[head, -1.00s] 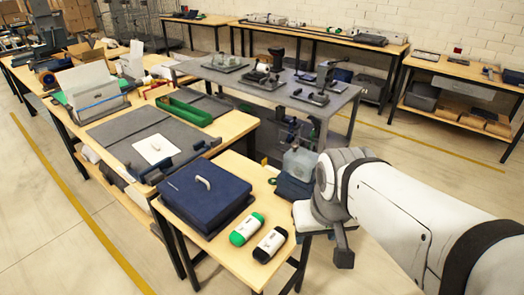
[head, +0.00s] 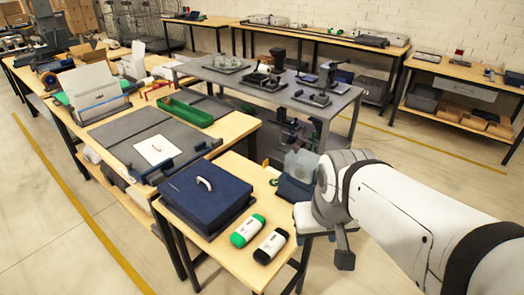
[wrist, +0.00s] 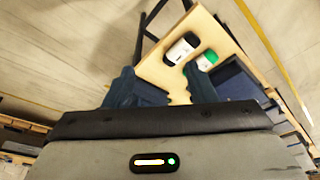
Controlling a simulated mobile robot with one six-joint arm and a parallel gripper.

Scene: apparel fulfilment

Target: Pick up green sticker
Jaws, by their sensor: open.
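A green and white rounded item (head: 247,231) lies flat on the small wooden table, between a navy lidded box and a black and white item of the same shape (head: 270,246). No separate flat green sticker can be made out. The green and white item also shows in the wrist view (wrist: 208,60), beyond the fingers, beside the black and white one (wrist: 180,50). My gripper (wrist: 160,88) is open and empty, its two dark fingers spread. In the head view it is at the right of the table, apart from both items, partly hidden by my own arm.
The navy box (head: 203,193) with a white handle fills the table's left part. A clear container (head: 301,163) and a small dark blue box (head: 295,190) stand at the back right. A larger worktable with a cutting board (head: 130,128) and a green tray (head: 187,108) lies behind.

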